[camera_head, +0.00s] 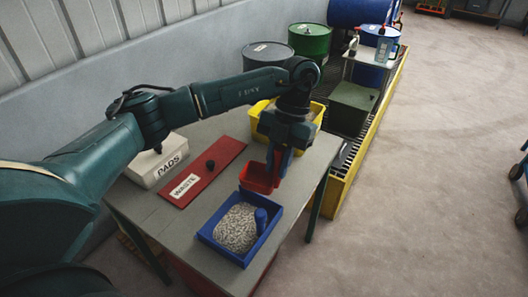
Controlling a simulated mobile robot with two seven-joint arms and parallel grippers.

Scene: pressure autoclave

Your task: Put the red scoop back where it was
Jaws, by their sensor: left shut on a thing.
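The red scoop (261,179) hangs just above or at the far edge of the blue tray in the head view. My left gripper (281,152) is shut on it from above, and the gripper hides part of its handle. I cannot tell whether the scoop's underside touches the table. The yellow bin (259,109) stands right behind the gripper, partly hidden by my arm. My right gripper is not in view.
A blue tray (208,238) of grey granules holds a blue scoop (261,220). A red panel (217,164) marked WASTE with a black knob and a white PADS box (147,171) are at left. Drums (311,40) stand behind.

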